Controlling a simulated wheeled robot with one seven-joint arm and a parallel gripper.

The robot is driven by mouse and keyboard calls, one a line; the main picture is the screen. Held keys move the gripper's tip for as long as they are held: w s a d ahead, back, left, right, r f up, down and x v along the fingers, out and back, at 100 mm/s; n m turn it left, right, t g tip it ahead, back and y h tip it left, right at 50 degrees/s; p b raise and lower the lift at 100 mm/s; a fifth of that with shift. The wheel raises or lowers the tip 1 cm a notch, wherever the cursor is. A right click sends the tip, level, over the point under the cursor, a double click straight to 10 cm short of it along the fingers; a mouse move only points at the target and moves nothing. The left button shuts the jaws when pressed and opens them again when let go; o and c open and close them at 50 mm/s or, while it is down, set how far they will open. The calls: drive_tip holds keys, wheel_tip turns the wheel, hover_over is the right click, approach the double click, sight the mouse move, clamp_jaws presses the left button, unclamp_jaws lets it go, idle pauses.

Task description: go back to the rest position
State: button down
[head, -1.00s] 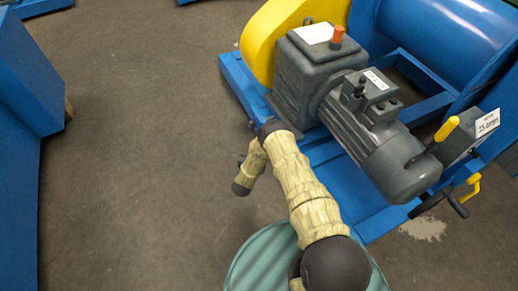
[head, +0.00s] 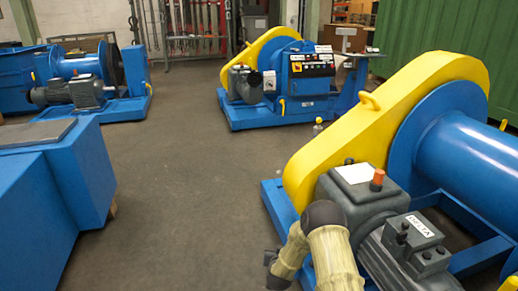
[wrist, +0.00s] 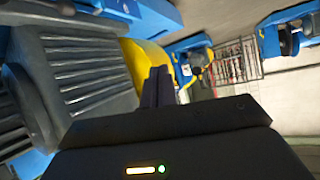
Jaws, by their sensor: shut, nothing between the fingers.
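My gripper shows at the end of my arm in the head view (head: 272,258), low and left of the grey gearbox (head: 352,200). In the wrist view my gripper's dark fingers (wrist: 157,86) are together with nothing between them. The grey motor and gearbox housing (wrist: 75,70) fills the left of the wrist view, close beside my gripper. I cannot tell the exact gap. My arm in its tan sleeve bends just in front of the gearbox in the head view.
The yellow chain guard (head: 400,120) and blue drum (head: 470,150) stand at the right. A blue block (head: 50,200) stands at the left. More blue machines (head: 290,85) stand farther back. The grey floor (head: 180,190) between them is clear.

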drive_tip(key=s+d+r+n+g+y, duration=0.1)
drive_tip(key=s+r+g, duration=0.1)
drive_tip(key=s+r, duration=0.45)
drive_tip(key=s+d+r+n+g+y, duration=0.1)
drive_tip(key=s+r+g, duration=0.15)
drive_tip(key=r, duration=0.75)
drive_tip(key=s+d+r+g+p, duration=0.1)
drive_tip(key=s+d+r+g, duration=0.15)
drive_tip(key=s, duration=0.55)
drive_tip(key=s+d+r+g+h, duration=0.1)
drive_tip(key=s+r, duration=0.3)
drive_tip(key=s, duration=0.4)
drive_tip(key=s+d+r+g+p, duration=0.15)
drive_tip(key=s+r, duration=0.25)
drive_tip(key=s, duration=0.4)
wheel_tip(320, 180, up, 38)
drive_tip(key=p, duration=3.7)
drive_tip(key=shift+s+d+f+p, duration=0.15)
drive_tip(key=shift+s+d+p, duration=0.15)
drive_tip(key=shift+s, duration=0.1)
drive_tip(key=shift+f, duration=0.1)
